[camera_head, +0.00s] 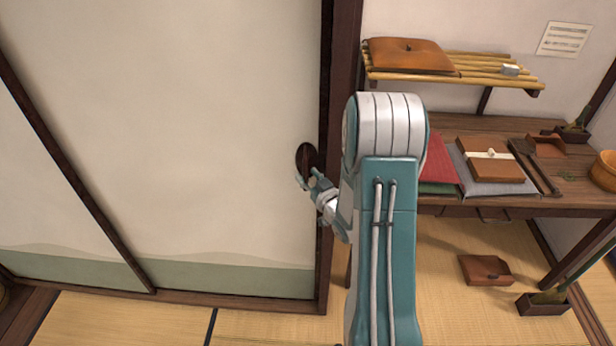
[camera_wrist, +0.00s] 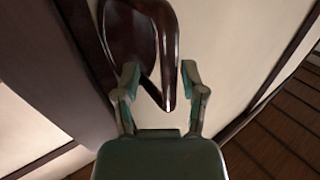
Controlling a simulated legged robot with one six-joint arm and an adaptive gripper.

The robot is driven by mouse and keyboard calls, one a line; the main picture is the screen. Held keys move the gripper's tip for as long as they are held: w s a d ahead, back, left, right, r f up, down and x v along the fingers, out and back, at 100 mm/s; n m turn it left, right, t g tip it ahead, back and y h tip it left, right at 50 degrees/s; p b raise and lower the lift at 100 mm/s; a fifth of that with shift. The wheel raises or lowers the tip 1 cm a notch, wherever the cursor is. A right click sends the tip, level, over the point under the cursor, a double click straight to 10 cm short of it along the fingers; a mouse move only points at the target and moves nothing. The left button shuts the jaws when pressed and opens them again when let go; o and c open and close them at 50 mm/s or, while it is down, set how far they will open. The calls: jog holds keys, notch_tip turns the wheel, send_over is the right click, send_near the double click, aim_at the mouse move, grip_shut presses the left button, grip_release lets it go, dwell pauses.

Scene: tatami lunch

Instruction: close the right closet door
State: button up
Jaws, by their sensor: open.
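The right closet door (camera_head: 220,120) is a cream sliding panel with a green band along its foot and a dark wooden frame. Its dark oval pull (camera_head: 306,156) sits near the right edge, by a dark upright post (camera_head: 344,80). My gripper (camera_head: 306,182) is at the lower part of the pull. In the wrist view, my gripper (camera_wrist: 160,82) is open, with one finger on each side of the pull's narrow end (camera_wrist: 169,60). I cannot tell whether the fingers touch it. My arm hides part of the post's lower end.
Another cream panel (camera_head: 40,190) stands at the left. A brown pouch (camera_head: 486,270) and a planter (camera_head: 543,303) lie low at the right. Tatami (camera_head: 120,318) in front is clear.

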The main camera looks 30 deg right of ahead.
jog(key=shift+s, duration=0.1)
jog(key=s, duration=1.1)
jog(key=shift+s+a, duration=0.2)
jog(key=shift+s, duration=0.2)
jog(key=shift+w, duration=0.1)
jog(key=w+a+r+g+h, duration=0.2)
jog(key=a+r+g, duration=0.5)
jog(key=r, duration=0.3)
jog(key=s+a+r+g+y, duration=0.1)
jog(key=s+a+r+g, duration=0.1)
jog(key=s+a, duration=0.5)
jog(key=s+a+r+g+y, duration=0.1)
jog(key=s+a+r+g, duration=0.2)
jog(key=s+a, duration=0.4)
jog(key=s+r, duration=0.1)
jog(key=s, duration=0.2)
jog(key=shift+a+r+n+y, duration=0.3)
jog(key=shift+a+r, duration=0.05)
jog(key=shift+r, duration=0.05)
